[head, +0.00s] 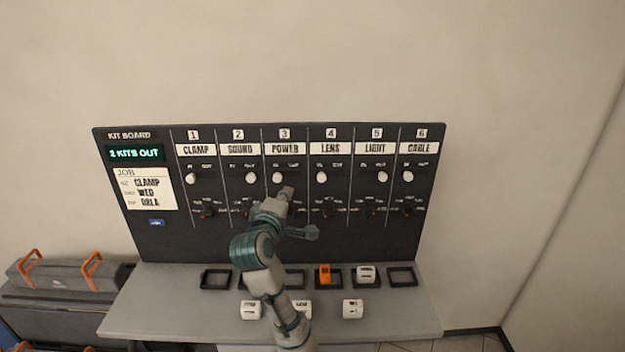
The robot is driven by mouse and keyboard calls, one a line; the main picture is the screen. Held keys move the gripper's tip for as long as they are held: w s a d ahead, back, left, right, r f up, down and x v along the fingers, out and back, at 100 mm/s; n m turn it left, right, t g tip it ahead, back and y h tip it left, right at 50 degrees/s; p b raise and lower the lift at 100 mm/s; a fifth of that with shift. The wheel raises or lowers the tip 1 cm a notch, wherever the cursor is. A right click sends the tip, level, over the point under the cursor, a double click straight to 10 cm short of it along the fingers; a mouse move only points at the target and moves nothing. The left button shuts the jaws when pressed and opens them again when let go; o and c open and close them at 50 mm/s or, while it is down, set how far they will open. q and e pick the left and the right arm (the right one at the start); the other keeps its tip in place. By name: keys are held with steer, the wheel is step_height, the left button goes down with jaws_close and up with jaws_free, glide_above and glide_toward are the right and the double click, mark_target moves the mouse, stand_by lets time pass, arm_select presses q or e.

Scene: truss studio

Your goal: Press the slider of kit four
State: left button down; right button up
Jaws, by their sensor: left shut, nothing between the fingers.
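The kit board (300,240) stands upright at the back of the desk. The kit four column is labelled LENS (331,149). Its slider (321,177) has a white round knob at the left end of its slot, with a small dark rotary knob (327,212) below. My left gripper (287,190) is shut and empty, in front of the kit three column, below and left of the kit four slider. It appears apart from that slider; whether it touches the board I cannot tell. My left forearm hides part of the lower kit three column. My right gripper is not in view.
The slider knobs of kits two (250,177) and five (382,177) sit at the right. The display (135,153) reads 2 KITS OUT. An orange block (325,273) and a white block (366,274) sit in trays; more white blocks lie on the desk (400,320).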

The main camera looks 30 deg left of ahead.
mark_target(321, 176)
arm_select(q)
steer(key=p+x, duration=0.1)
steer(key=x, duration=0.8)
steer(key=shift+w+a+f+p, duration=0.1)
steer(key=shift+w+a+p, duration=0.1)
steer(key=shift+p, duration=0.15)
steer(key=shift+w+d+f+p, duration=0.2)
steer(key=shift+w+d, duration=0.35)
steer(key=shift+w+d+f+p, duration=0.15)
steer(key=shift+w+d+f, duration=0.1)
steer(key=shift+w+d, duration=0.6)
steer(key=shift+d, duration=0.35)
steer(key=shift+f, duration=0.1)
